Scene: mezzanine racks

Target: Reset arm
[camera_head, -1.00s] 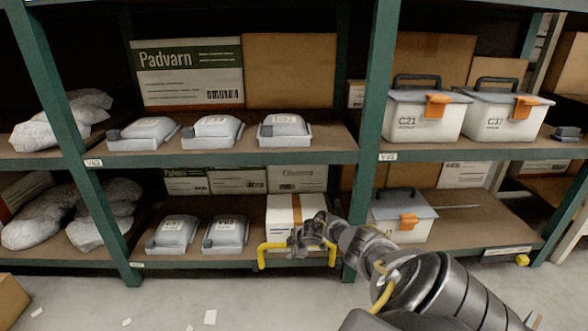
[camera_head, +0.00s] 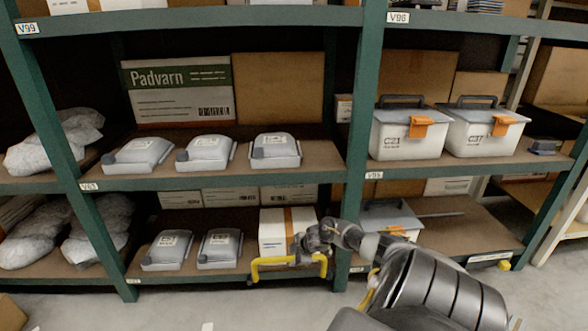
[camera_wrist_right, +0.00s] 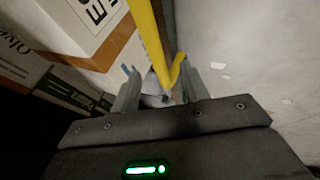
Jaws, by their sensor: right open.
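My right gripper (camera_head: 302,256) is at the front edge of the lower shelf, in front of a white box with an orange stripe (camera_head: 272,232). In the right wrist view its two grey fingers (camera_wrist_right: 159,78) are apart. A yellow bar handle (camera_head: 272,261) runs along the front of this shelf at the gripper. In the wrist view the yellow bar (camera_wrist_right: 146,38) passes between the fingers, and its bent end shows near the right finger. I cannot tell whether the fingers touch it. My left gripper is not in view.
Green rack posts (camera_head: 362,130) stand beside my right arm. Grey lidded cases (camera_head: 219,249) sit left of the gripper. A lidded bin with an orange latch (camera_head: 385,216) is partly behind my arm. The floor in front (camera_head: 160,310) is mostly clear, with paper scraps.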

